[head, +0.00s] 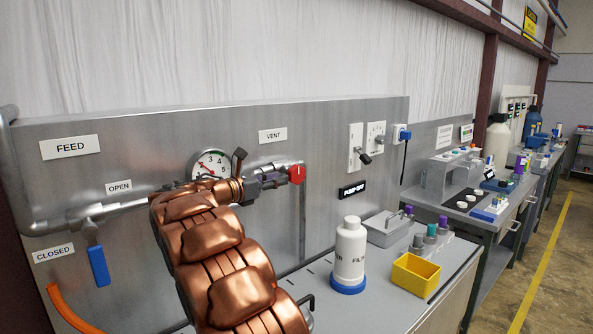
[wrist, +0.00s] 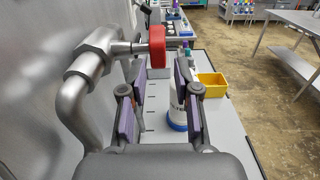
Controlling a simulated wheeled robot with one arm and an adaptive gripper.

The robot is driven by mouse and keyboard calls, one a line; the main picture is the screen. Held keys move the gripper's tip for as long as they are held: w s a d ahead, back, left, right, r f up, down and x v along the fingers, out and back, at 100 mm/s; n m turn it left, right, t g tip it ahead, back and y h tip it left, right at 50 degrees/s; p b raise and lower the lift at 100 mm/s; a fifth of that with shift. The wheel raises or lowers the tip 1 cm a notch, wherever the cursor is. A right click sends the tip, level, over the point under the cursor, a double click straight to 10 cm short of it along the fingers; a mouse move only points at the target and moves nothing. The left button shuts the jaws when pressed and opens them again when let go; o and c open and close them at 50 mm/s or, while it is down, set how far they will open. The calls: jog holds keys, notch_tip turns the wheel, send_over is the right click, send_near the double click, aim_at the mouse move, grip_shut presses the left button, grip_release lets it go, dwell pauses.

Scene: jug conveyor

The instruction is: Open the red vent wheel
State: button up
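The red vent wheel (head: 297,174) sits at the end of the pipe below the VENT label (head: 273,135) in the head view. In the wrist view the red vent wheel (wrist: 157,40) is at the top centre, seen edge-on, on a metal stem from the pipe elbow. My gripper (head: 268,179) is just left of the wheel in the head view. In the wrist view my gripper (wrist: 160,75) is open, its two purple-padded fingers apart with nothing held between them. The wheel appears just beyond and above the fingertips; I cannot tell whether they touch it.
A blue feed handle (head: 99,266) hangs downward at left, with a pressure gauge (head: 211,165) behind my arm. Below the vent, a white filter bottle (head: 351,253), a yellow bin (head: 416,275) and a grey holder (head: 389,229) stand on the bench. The metal panel (head: 340,115) is close on the left.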

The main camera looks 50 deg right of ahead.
aim_at(288, 174)
jog(key=shift+w+d+r, duration=0.1)
jog(key=shift+d+r, duration=0.1)
jog(key=shift+d, duration=0.35)
jog(key=shift+s+d+p, duration=0.2)
jog(key=shift+d+p, duration=0.5)
jog(key=shift+d, duration=1)
jog(key=shift+s+d+p, duration=0.2)
jog(key=shift+d+p, duration=0.5)
jog(key=shift+d, duration=1)
jog(key=shift+f, duration=0.1)
jog(key=shift+c, duration=0.3)
grip_shut()
